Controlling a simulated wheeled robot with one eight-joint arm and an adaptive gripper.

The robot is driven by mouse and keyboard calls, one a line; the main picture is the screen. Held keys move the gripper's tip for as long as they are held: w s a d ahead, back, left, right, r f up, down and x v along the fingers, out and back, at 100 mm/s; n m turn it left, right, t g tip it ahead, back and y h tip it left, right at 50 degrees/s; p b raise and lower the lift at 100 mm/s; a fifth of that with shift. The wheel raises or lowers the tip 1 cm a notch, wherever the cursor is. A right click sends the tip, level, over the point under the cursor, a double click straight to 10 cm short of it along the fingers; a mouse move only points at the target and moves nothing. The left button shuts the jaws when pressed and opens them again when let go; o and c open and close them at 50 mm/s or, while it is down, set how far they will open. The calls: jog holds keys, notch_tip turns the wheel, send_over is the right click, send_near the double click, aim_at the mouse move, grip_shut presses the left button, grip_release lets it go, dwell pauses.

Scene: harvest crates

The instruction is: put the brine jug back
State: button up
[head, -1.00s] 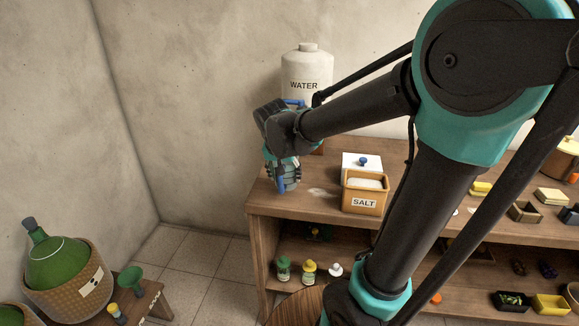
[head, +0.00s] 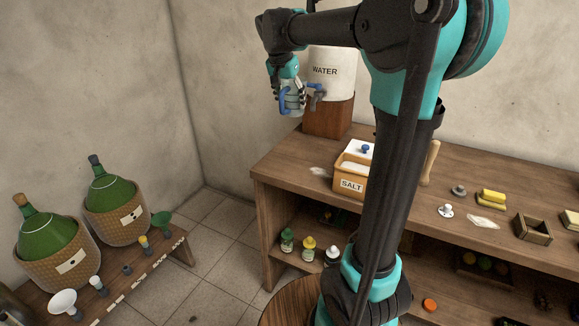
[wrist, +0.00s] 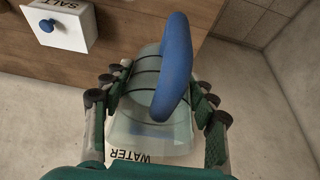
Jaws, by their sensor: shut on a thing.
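The brine jug (wrist: 148,112) is a clear jug with several dark lines around it and a blue handle (wrist: 176,62). My gripper (wrist: 157,97) is shut around its body, one finger on each side. In the head view my gripper (head: 290,97) holds the jug (head: 293,109) in the air above the bench's left end. It is left of the water container's tap (head: 316,92); I cannot tell whether they touch. A bluish patch shows low in the jug in the wrist view; I cannot tell how much liquid it holds.
The white water container (head: 332,75) stands on a wooden block (head: 328,118) on the bench (head: 285,163). A salt box (head: 350,185) sits right of the bare left end. Green demijohns (head: 110,195) in baskets, funnels and small bottles stand on a low bench at left.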

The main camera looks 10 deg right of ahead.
notch_tip(320, 180, down, 20)
jog(key=shift+r, duration=0.2)
dwell(0.4)
jog(key=shift+f, duration=0.1)
jog(key=o, duration=1.6)
jog(key=shift+c, duration=0.2)
jog(key=v, duration=1.2)
jog(key=shift+s, duration=0.1)
